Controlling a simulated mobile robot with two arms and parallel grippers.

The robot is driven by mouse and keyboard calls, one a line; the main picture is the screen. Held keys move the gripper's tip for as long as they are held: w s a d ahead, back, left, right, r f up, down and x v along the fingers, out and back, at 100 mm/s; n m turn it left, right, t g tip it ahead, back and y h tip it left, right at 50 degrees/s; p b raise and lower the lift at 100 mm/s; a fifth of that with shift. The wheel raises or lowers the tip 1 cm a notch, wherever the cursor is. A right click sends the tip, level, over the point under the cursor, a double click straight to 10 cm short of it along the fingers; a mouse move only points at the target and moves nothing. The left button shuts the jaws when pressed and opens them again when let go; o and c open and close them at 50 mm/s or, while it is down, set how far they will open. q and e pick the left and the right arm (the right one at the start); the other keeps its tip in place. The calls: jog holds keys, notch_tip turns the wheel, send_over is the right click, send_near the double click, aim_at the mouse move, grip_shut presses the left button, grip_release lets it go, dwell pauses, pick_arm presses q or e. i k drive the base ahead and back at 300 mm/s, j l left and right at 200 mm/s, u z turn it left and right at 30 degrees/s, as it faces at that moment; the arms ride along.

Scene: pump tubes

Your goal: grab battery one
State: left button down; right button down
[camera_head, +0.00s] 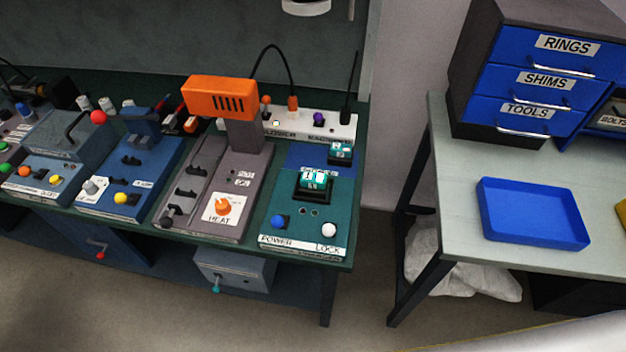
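A teal battery (314,179) with a white label that seems to read 1 sits upright in a black socket on the teal station marked POWER and LOCK (290,240). A second teal battery (340,151) lies or stands behind it on the right, in a dark blue area; its number is too small to read. Neither of my grippers is in view.
An orange-headed heat unit (222,98) rises left of the batteries. A white strip with plugs and cables (312,122) runs behind them. A blue knob (278,221) and white knob (329,230) stand in front. A blue tray (533,215) lies on the right table.

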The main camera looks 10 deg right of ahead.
aim_at(312, 185)
jog(key=j+z, duration=0.3)
jog(key=j, duration=0.4)
jog(key=k+j+z, duration=0.1)
jog(key=j+z, duration=0.2)
jog(key=j, duration=0.4)
